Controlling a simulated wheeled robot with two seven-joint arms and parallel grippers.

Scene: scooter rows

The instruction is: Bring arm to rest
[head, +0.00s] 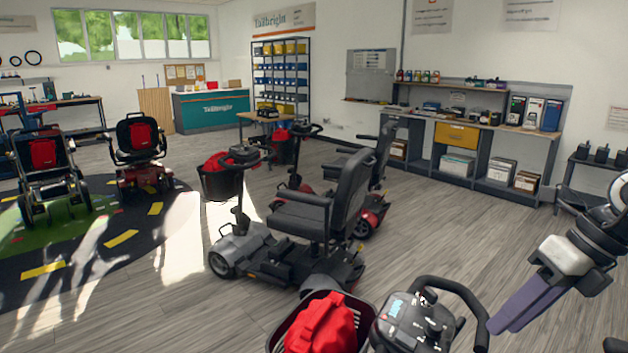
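My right gripper (512,315) comes in from the right edge, with its purple fingers pointing down and to the left. It hangs in the air to the right of the nearest scooter's handlebar (470,300), apart from it in the picture. The fingers overlap from this side, so any gap between them is hidden. No object shows in them. My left gripper is not in view.
The nearest scooter's console (415,322) and a red bag (322,325) in its basket fill the bottom middle. A grey scooter (290,235) stands behind it. A workbench (475,150) runs along the back wall. Floor (470,235) between is clear.

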